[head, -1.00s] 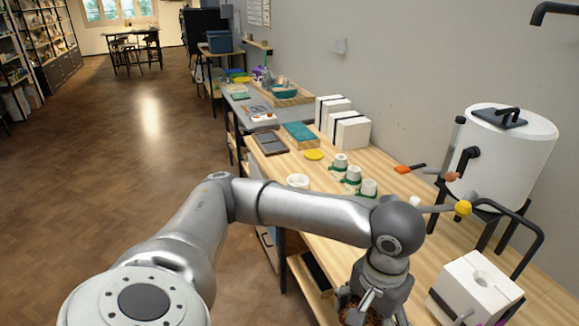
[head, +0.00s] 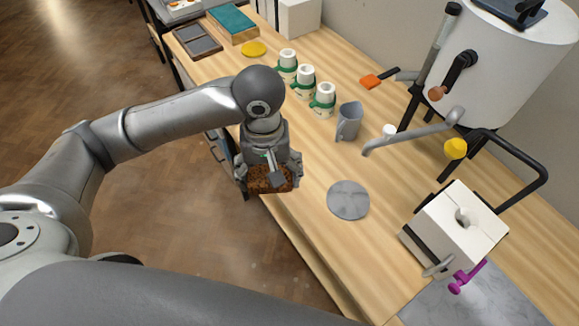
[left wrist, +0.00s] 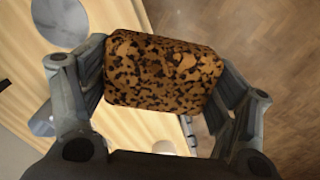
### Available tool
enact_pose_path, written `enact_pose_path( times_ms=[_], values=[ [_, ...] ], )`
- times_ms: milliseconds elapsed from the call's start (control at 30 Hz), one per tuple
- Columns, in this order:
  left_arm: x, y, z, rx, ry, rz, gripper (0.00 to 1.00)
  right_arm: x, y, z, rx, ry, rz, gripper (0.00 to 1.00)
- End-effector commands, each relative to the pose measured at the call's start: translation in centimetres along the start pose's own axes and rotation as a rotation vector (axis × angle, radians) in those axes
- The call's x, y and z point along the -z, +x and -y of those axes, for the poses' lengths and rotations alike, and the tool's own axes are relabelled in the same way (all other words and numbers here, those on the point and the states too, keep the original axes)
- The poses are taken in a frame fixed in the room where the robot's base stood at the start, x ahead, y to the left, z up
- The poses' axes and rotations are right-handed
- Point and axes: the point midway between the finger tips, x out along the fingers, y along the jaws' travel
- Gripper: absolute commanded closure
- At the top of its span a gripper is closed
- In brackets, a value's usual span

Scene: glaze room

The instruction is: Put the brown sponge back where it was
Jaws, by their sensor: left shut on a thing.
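The brown sponge (head: 270,179) is a speckled brown and black block. My left gripper (head: 268,176) is shut on it and holds it near the front edge of the wooden table (head: 310,235), to the left of a grey round disc (head: 348,200). In the left wrist view the sponge (left wrist: 163,72) sits between the two fingers of the left gripper (left wrist: 165,80), with floor and table behind it. My right gripper is not in view.
White cups with green bands (head: 305,80), a grey jug (head: 348,121), a yellow round piece (head: 254,48) and an orange-bladed tool (head: 373,81) stand or lie farther back. A white block (head: 462,225) and a white tank (head: 510,60) are at right.

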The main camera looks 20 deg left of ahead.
Motion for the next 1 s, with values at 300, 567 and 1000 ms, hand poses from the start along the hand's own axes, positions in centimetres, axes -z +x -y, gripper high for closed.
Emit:
enact_pose_path(
  times_ms=[300, 567, 1000],
  values=[
    [-2.2, 4.2, -3.3, 0.009, -0.459, 0.040, 0.45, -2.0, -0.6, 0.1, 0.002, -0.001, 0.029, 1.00],
    [0.3, 6.4, -3.8, 0.016, -0.539, 0.044, 0.45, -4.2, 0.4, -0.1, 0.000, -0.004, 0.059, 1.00],
    [8.3, 10.9, -4.4, 0.019, -0.533, 0.042, 0.45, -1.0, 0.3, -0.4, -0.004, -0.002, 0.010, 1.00]
  ],
)
